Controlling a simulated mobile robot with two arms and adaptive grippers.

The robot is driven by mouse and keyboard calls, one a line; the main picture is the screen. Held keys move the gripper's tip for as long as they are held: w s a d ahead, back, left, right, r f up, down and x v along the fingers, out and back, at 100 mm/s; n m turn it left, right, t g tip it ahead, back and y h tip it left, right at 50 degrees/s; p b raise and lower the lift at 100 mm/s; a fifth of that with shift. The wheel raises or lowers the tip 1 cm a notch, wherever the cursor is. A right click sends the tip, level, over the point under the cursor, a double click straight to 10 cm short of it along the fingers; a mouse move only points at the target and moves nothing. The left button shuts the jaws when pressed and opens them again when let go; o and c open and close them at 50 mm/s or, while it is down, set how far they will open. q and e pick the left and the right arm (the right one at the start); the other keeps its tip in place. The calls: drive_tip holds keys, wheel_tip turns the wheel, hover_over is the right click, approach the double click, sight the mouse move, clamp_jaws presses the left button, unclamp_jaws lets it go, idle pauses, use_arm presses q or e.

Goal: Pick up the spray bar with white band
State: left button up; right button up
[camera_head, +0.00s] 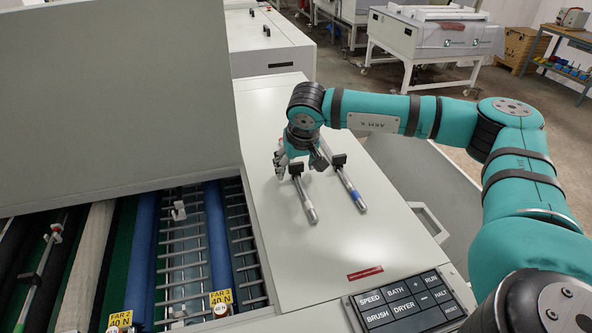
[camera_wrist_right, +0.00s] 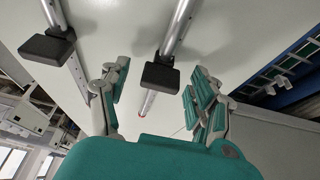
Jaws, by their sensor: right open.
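Two metal spray bars lie side by side on the pale machine top. The left bar (camera_head: 307,204) has a black block near its middle; its white band cannot be made out clearly. It also shows in the right wrist view (camera_wrist_right: 178,32), with a reddish tip at its far end. The right bar (camera_head: 346,183) carries a blue band near its front end and shows at left in the wrist view (camera_wrist_right: 55,14). My right gripper (camera_head: 299,163) is open over the left bar, its fingers (camera_wrist_right: 155,82) on either side of that bar near the block. My left gripper is out of view.
A button panel (camera_head: 406,304) and a red label (camera_head: 365,273) are at the machine's front. Open rollers and rods (camera_head: 180,245) lie left of the top, below a raised grey cover (camera_head: 110,90).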

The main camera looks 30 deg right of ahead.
sight(295, 163)
drive_tip(key=shift+r, duration=0.1)
clamp_jaws()
idle(0.3)
drive_tip(key=shift+r+b, duration=0.65)
drive_tip(key=shift+r, duration=0.1)
drive_tip(key=shift+b+v, duration=0.7)
drive_tip(key=shift+v, duration=0.25)
drive_tip(key=s+a+b, duration=0.1)
drive_tip(key=s+a, duration=0.1)
drive_tip(key=s, duration=0.2)
drive_tip(key=s+a+r+b, duration=0.1)
drive_tip(key=s+a+b, duration=0.1)
drive_tip(key=s+a, duration=0.1)
drive_tip(key=s+a+b, duration=0.2)
drive_tip(key=s, duration=0.3)
drive_tip(key=shift+s+a+r, duration=0.2)
drive_tip(key=shift+a+r, duration=0.05)
drive_tip(key=shift+a, duration=0.15)
drive_tip(key=shift+s+a+r, duration=0.1)
drive_tip(key=shift+s+a, duration=0.05)
drive_tip(key=shift+s, duration=0.2)
